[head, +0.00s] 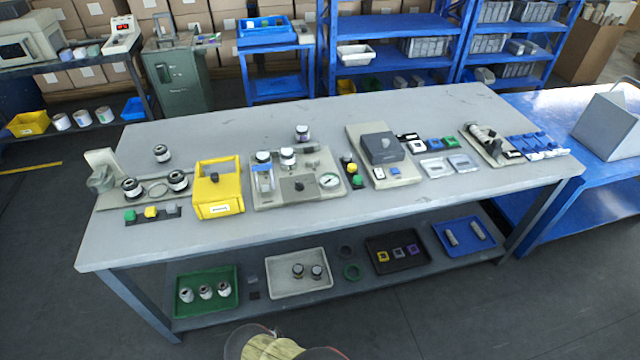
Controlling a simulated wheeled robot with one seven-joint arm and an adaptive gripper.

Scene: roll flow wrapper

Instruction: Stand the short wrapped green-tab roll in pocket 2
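I cannot pick out the short wrapped green-tab roll for certain, and no pocket number is legible. Several small light rolls (205,291) stand in a green tray (181,311) on the lower shelf. Two dark-banded rolls (298,271) stand in a white tray (300,289) beside it. Two long pale cylinders (450,237) lie in a blue tray (467,247) further right. On the tabletop, dark-and-white rolls (178,180) sit at the left fixture, and others (287,157) sit on the middle fixture. My gripper is not visible; only a rounded part of me shows at the bottom edge.
The grey workbench (350,211) has clear strips along its front and back. A yellow box (218,190), a grey-topped device (383,148) and a right-hand fixture (488,145) stand on it. A dark tray (377,269) lies below. A blue table (600,187) adjoins at right.

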